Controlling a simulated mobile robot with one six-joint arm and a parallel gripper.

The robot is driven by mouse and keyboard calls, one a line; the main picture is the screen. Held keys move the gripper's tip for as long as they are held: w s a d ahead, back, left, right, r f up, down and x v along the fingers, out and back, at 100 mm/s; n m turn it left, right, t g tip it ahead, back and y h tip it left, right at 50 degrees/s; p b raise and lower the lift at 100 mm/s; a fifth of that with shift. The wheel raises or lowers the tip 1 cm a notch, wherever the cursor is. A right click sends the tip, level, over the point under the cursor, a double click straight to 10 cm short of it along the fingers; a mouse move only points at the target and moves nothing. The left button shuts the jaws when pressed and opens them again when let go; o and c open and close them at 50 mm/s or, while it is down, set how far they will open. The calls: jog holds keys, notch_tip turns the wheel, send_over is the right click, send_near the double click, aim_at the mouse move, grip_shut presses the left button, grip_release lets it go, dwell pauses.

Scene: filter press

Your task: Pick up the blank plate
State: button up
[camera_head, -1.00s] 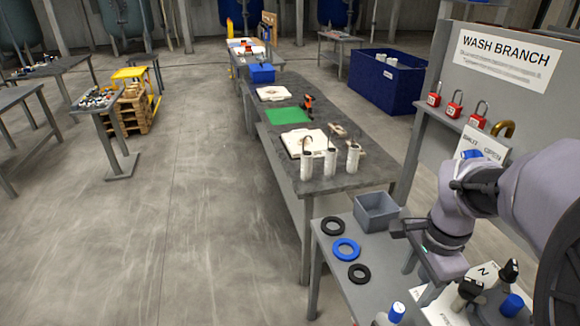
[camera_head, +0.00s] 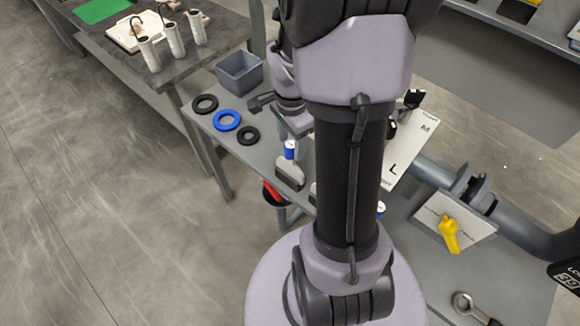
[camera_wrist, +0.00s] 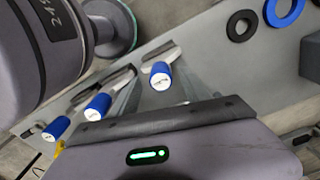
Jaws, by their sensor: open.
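I cannot pick out a blank plate for certain in either view. My gripper (camera_head: 270,106) is over the grey side bench, partly hidden behind my arm in the head view. It is open, and nothing shows between its jaws. Its dark edge (camera_wrist: 165,122) crosses the lower part of the wrist view. One such knob (camera_head: 290,150) shows below the gripper in the head view. My arm hides much of the bench's middle.
On the bench lie a blue ring (camera_head: 227,120), two black rings (camera_head: 205,104) and a grey bin (camera_head: 240,72). To the right are a white lettered board (camera_head: 410,150), a pipe (camera_head: 530,240), a yellow handle (camera_head: 449,235) and a wrench (camera_head: 470,308). Open floor lies left.

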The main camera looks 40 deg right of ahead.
aim_at(290, 164)
notch_tip(290, 164, down, 3)
jog(key=shift+w+b, duration=0.1)
jog(key=shift+b, duration=0.2)
grip_shut()
dwell(1.1)
